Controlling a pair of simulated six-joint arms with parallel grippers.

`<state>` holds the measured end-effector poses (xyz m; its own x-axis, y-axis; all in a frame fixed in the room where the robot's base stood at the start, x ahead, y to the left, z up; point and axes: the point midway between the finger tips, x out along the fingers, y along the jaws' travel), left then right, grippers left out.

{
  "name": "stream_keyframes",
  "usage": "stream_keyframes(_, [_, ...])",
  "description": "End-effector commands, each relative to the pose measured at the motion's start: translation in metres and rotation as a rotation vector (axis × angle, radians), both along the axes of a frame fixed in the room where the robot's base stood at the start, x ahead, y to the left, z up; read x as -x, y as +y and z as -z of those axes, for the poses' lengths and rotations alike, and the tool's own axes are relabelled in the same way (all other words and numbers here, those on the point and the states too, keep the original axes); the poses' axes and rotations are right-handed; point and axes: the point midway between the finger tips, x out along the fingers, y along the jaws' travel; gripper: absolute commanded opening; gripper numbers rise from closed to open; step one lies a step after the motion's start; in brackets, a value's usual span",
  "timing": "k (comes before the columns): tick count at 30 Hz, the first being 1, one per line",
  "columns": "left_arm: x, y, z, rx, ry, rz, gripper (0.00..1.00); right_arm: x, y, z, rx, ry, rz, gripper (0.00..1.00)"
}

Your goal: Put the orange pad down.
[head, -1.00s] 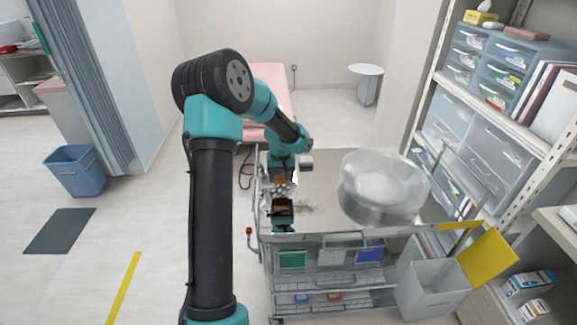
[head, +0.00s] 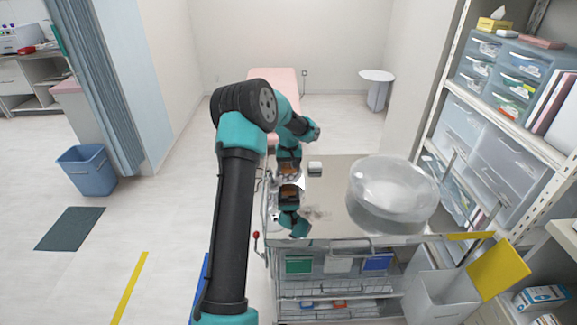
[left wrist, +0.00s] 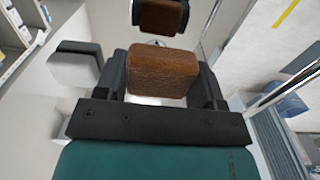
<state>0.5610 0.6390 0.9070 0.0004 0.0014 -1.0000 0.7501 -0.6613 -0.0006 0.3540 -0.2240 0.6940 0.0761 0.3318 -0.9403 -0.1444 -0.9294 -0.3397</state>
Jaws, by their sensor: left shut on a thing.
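The orange pad (left wrist: 163,72) is a brown-orange block with a leathery grain. In the left wrist view it sits between the two black fingers of my left gripper (left wrist: 162,88), which is shut on it. In the head view my left gripper (head: 289,165) holds the pad (head: 288,168) low over the left part of the shiny cart top (head: 325,205). A second brown patch and teal shape below it look like its reflection in the metal. A small gap seems to remain between pad and top. My right gripper is not in view.
A small white block (head: 315,167) stands just right of my left gripper, and also shows in the left wrist view (left wrist: 75,70). A large clear bowl (head: 393,195) fills the cart top's right part. Bare metal lies between. Shelving (head: 500,130) stands at the right.

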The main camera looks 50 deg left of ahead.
Motion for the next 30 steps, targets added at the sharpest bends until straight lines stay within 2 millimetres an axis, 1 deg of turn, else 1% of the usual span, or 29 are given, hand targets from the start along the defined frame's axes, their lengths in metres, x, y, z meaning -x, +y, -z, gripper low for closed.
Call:
stream_keyframes(1, [-0.006, 0.006, 0.002, 0.0, -0.001, -0.002, 0.4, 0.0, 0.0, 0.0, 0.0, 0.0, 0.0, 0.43])
stream_keyframes(6, [-0.023, 0.025, 0.004, 0.0, -0.001, 0.0, 0.4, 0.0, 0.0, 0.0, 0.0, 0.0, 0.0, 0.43])
stream_keyframes(13, [-0.039, 0.044, 0.006, 0.0, -0.001, -0.001, 0.4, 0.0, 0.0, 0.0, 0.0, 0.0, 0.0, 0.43])
stream_keyframes(16, [-0.042, 0.047, 0.006, 0.001, 0.0, 0.0, 0.4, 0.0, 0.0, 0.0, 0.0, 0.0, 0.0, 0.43])
stream_keyframes(25, [-0.042, 0.047, 0.007, 0.001, 0.001, 0.0, 0.4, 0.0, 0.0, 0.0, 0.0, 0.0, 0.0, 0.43])
stream_keyframes(28, [-0.042, 0.047, 0.013, 0.002, 0.001, 0.0, 0.4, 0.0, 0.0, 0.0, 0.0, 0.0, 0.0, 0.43])
stream_keyframes(30, [-0.041, 0.047, 0.021, 0.002, 0.001, 0.0, 0.4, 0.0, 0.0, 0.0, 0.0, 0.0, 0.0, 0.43])
